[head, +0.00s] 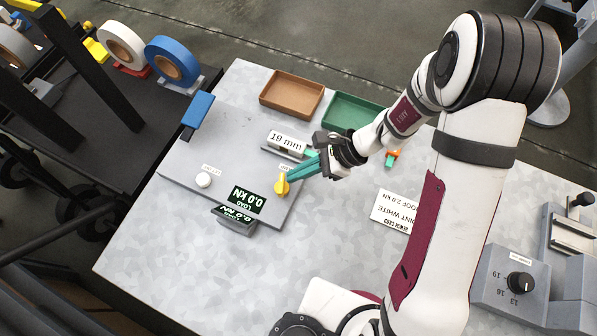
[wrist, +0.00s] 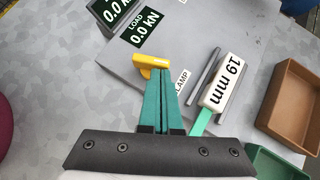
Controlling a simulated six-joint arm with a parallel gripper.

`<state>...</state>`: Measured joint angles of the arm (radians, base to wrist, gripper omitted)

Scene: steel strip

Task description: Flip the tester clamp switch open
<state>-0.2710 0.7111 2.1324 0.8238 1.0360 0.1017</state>
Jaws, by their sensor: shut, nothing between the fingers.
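The clamp switch is a yellow lever (head: 281,184) at the right front part of the grey tester (head: 232,150). It also shows in the wrist view (wrist: 151,61), just beyond my fingertips. A label reading CLAMP lies beside it in the wrist view (wrist: 182,83). My gripper (head: 291,175) has teal fingers, shut with nothing between them. Its tips (wrist: 160,72) are at the yellow lever, touching or very close; I cannot tell which. The fingers partly hide the lever's base.
A 19 mm block (head: 287,141) sits on the tester near my gripper. A brown tray (head: 292,94) and green tray (head: 350,113) stand behind. A white bench card (head: 401,213) lies right.

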